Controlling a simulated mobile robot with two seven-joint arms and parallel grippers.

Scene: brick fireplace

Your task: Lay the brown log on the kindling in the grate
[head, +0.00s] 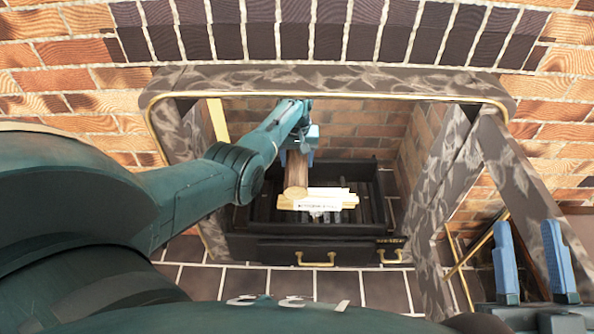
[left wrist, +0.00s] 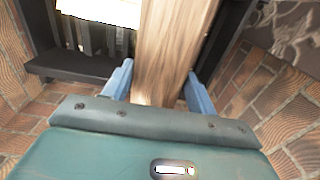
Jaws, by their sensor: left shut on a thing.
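The brown log (head: 297,172) is in my left gripper (head: 299,152), inside the fireplace opening. In the left wrist view the log (left wrist: 175,45) runs between the two blue fingers of my left gripper (left wrist: 158,88), which are shut on it. The pale kindling (head: 325,196) lies in the black grate (head: 265,211); the kindling also shows in the left wrist view (left wrist: 105,12). The log's near end is over or against the kindling's left side; whether they touch I cannot tell. My right gripper (head: 530,285) is at the lower right, its blue fingers apart and empty.
The marble surround (head: 330,80) frames the opening closely around my left arm. A brick side wall (head: 415,140) stands right of the grate. Brass handles (head: 316,263) are on the grate's front. The dark tiled hearth (head: 215,281) lies before it.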

